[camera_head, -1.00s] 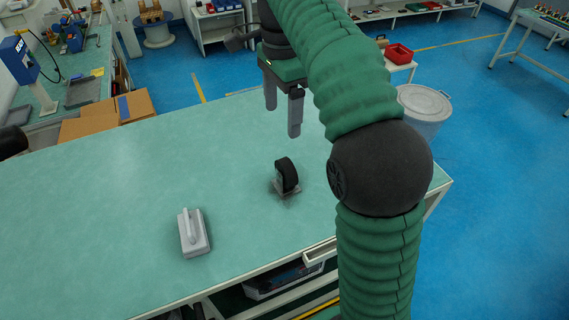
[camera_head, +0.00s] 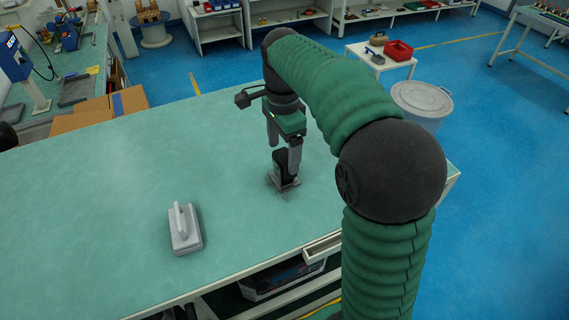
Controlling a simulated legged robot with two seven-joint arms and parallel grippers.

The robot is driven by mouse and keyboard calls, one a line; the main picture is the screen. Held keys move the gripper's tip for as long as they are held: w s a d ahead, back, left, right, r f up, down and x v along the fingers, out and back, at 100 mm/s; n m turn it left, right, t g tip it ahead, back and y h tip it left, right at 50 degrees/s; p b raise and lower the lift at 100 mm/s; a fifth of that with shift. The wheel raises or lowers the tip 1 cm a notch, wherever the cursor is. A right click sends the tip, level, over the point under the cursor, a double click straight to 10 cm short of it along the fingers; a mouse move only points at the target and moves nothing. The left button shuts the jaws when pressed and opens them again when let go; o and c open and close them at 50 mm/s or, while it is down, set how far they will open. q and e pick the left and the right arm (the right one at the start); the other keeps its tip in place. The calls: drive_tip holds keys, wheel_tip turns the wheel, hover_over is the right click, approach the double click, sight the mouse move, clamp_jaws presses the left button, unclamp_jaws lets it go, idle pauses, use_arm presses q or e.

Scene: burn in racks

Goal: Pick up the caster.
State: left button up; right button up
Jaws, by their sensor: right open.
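The caster (camera_head: 281,167) has a black wheel and a grey metal plate. It stands on the green tabletop (camera_head: 110,190), right of the table's middle. My right gripper (camera_head: 284,160) points down at the caster, with its fingers open. One finger comes down in front of the wheel's right side and the other is at its upper left. Whether the fingers touch the wheel cannot be told. The fingers and palm cover the upper part of the wheel. My left gripper is not in view.
A grey block with a handle (camera_head: 185,230) lies on the table left of the caster. An open drawer (camera_head: 322,247) sticks out at the table's front edge. A white bin (camera_head: 422,103) stands on the floor beyond the right end. The table's left part is clear.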

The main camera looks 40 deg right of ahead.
wheel_tip(320, 180, down, 4)
drive_tip(key=shift+s+p, duration=0.15)
drive_tip(key=shift+p, duration=0.2)
drive_tip(key=shift+f, duration=0.15)
clamp_jaws()
